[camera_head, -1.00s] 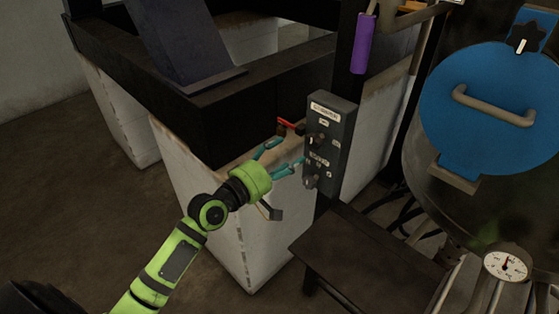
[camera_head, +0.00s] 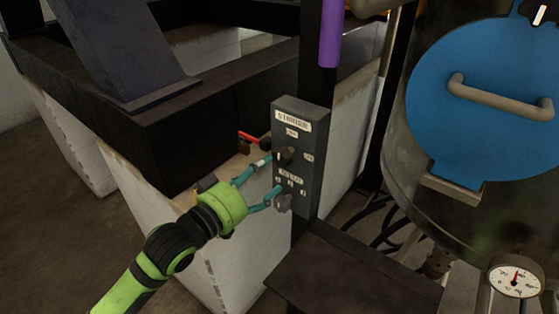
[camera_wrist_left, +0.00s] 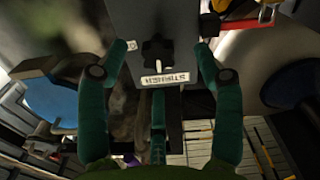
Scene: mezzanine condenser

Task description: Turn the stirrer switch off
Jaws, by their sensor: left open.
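A grey switch box (camera_head: 312,150) is mounted on a dark post, with a "STIRRER" label (camera_head: 292,121) at its top. The dark upper knob (camera_head: 286,156) sits below that label, and a lower knob (camera_head: 283,202) sits under a second label. My left gripper (camera_head: 273,175) is open at the box's front, its teal fingers pointing at the upper knob area. In the left wrist view the black knob (camera_wrist_left: 157,50) lies between the spread fingertips (camera_wrist_left: 166,47), near the upside-down label. Contact with the knob cannot be told. My right gripper is out of view.
A red-handled part (camera_head: 249,136) sits left of the box, close to the fingers. A dark beam (camera_head: 180,140) on a white block (camera_head: 245,255) is behind the arm. A low dark table (camera_head: 350,275) stands below. A vessel with a blue lid (camera_head: 480,125) and gauge (camera_head: 515,276) is right.

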